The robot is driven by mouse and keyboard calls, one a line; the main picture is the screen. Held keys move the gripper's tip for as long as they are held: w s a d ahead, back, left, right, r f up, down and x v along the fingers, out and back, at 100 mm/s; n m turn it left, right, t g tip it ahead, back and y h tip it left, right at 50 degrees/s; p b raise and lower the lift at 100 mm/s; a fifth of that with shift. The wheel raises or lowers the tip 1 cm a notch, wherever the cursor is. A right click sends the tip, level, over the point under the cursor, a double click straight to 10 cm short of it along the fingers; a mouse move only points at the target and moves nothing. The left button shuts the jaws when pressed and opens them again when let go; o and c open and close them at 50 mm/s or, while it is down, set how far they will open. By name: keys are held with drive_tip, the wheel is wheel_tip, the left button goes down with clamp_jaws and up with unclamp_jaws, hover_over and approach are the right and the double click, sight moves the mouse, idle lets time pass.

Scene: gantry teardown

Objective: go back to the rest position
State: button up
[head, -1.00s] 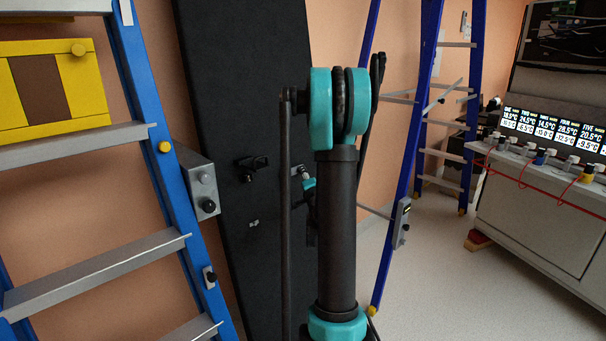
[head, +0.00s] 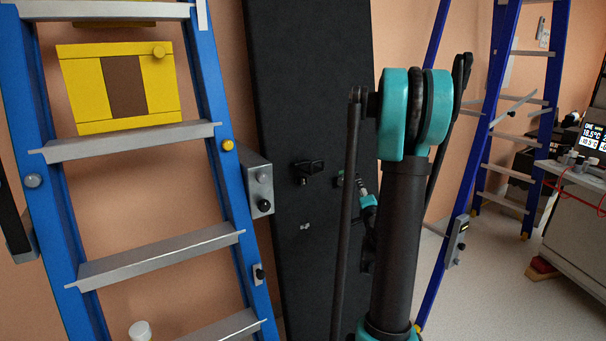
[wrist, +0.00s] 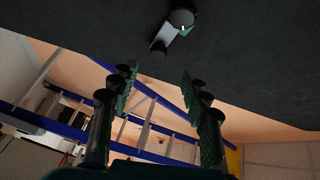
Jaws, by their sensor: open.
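My gripper (wrist: 158,76) shows in the wrist view with its two dark green and black fingers spread apart. Nothing is between them. A black panel (wrist: 255,55) fills the upper part of that view, with a small grey and green fitting with a black knob (wrist: 171,33) on it, beyond the fingertips. In the head view my arm stands upright right of centre, in front of the tall black panel (head: 300,110).
A blue ladder (head: 215,90) stands at left, with a yellow box (head: 85,92) above a rung and a grey switch box (head: 259,187) at its right rail. Another blue ladder (head: 490,115) stands at right. A bench (head: 575,225) with displays is at the right edge. Pale floor (head: 490,290) shows between.

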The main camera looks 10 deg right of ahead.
drive_tip(key=s+a+f+n+g+y, duration=0.35)
drive_tip(key=s+a+n, duration=0.2)
drive_tip(key=a, duration=0.45)
drive_tip(key=s+a+f+n+g+y, duration=0.2)
drive_tip(key=s+a+n+g+y, duration=0.25)
drive_tip(key=a, duration=0.65)
drive_tip(key=s+d+f+n+g+h, duration=0.1)
drive_tip(key=s+f, duration=0.4)
drive_tip(key=s, duration=0.5)
drive_tip(key=s+d+f+n+g+h, duration=0.1)
drive_tip(key=s+f+n+g+h, duration=0.2)
drive_tip(key=s, duration=0.7)
drive_tip(key=shift+d+f+n+g+h, duration=0.35)
drive_tip(key=shift+f+n+g, duration=0.5)
drive_tip(key=shift+n, duration=0.35)
drive_tip(key=shift+a, duration=0.1)
